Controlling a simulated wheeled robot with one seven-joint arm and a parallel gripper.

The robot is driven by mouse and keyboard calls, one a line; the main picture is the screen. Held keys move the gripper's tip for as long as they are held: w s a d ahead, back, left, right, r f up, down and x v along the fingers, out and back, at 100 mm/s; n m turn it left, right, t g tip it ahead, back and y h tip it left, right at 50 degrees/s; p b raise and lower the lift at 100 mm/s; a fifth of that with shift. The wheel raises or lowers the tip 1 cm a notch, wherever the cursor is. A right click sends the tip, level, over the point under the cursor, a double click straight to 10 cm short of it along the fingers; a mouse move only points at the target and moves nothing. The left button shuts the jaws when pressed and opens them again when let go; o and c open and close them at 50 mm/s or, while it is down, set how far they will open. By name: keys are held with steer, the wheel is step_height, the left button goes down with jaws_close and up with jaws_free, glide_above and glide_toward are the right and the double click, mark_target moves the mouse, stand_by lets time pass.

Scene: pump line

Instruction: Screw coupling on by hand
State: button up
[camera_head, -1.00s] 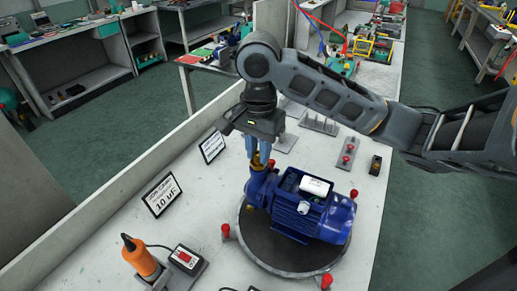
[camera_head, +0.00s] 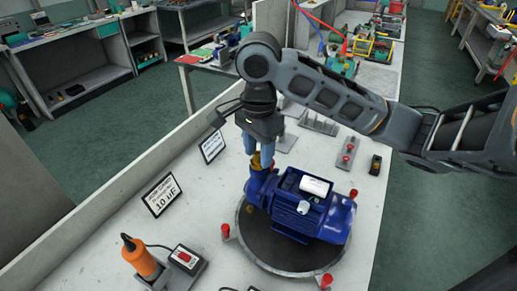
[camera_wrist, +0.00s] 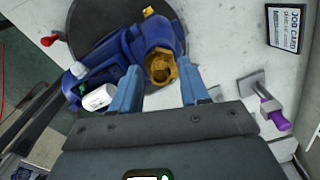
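A blue pump (camera_head: 300,208) with a white box and white cap on it sits on a round dark turntable (camera_head: 270,248). The brass coupling (camera_head: 256,162) is at the pump's upper left port, upright. In the wrist view the brass coupling (camera_wrist: 160,67) shows an open, dark mouth at the end of the blue pump body (camera_wrist: 115,50). My gripper (camera_head: 260,154) points down just over the coupling. In the wrist view my gripper's two blue fingers (camera_wrist: 158,80) stand apart, one on each side of the coupling, with visible gaps. Whether the coupling is fully seated cannot be seen.
Red knobs (camera_head: 226,230) stand around the turntable rim. An orange tool (camera_head: 140,257) and a red switch box (camera_head: 185,259) are at the front left. Label cards (camera_head: 162,195) stand along the left. Metal fixtures (camera_head: 318,123) and a red-knobbed plate (camera_head: 348,154) lie behind the pump.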

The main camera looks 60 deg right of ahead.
steer(key=shift+n, duration=1.7)
steer(key=n, duration=0.3)
steer(key=shift+n, duration=0.4)
steer(key=n, duration=0.3)
steer(key=n, duration=0.3)
steer(key=shift+n+b, duration=0.3)
steer(key=shift+b, duration=0.1)
